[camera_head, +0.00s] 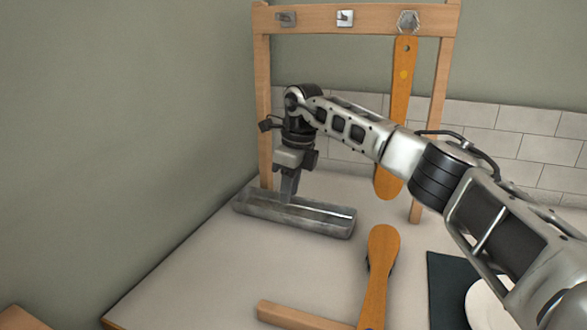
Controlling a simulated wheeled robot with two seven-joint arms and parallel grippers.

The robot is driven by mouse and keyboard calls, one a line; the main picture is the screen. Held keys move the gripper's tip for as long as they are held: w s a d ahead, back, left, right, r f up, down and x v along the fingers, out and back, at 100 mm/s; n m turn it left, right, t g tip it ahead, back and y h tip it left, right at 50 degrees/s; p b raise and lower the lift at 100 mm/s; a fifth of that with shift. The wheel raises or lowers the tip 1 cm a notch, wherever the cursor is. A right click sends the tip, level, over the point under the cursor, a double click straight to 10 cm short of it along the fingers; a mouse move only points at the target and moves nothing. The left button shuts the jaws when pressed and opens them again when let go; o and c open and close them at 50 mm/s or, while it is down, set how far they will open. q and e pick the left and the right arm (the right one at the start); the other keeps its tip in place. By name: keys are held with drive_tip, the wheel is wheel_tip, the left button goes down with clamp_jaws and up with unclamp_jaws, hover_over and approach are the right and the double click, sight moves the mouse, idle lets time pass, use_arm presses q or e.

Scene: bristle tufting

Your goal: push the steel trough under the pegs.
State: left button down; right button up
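The steel trough (318,220) is a long, shallow grey tray on the table at the foot of a wooden rack. Its left end is near the rack's left post, and its right end points toward the front right. Three metal pegs sit on the rack's top bar: a left peg (286,19), a middle peg (345,17) and a right peg (407,20). My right gripper (287,195) points down at the trough's left half. Its tips overlap the trough; I cannot tell whether they touch it or how far apart they are. My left gripper is out of view.
A long orange-brown wooden piece (402,80) hangs below the right peg, partly behind my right arm. Another wooden piece (382,250) stands in front, by a wooden bar (300,317). A dark mat (444,290) with a white round item (484,308) lies right. The table's left front is clear.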

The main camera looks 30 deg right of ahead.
sight(286, 209)
drive_tip(key=f, duration=0.5)
drive_tip(key=shift+w+a+f, duration=0.3)
drive_tip(key=shift+w+f, duration=0.05)
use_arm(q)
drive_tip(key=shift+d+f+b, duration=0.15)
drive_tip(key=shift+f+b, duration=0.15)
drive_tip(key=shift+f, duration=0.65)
use_arm(e)
drive_tip(key=shift+w+f, duration=0.1)
drive_tip(key=shift+f, duration=0.45)
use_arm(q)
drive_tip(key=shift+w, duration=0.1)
use_arm(e)
drive_tip(key=shift+c, duration=0.3)
clamp_jaws()
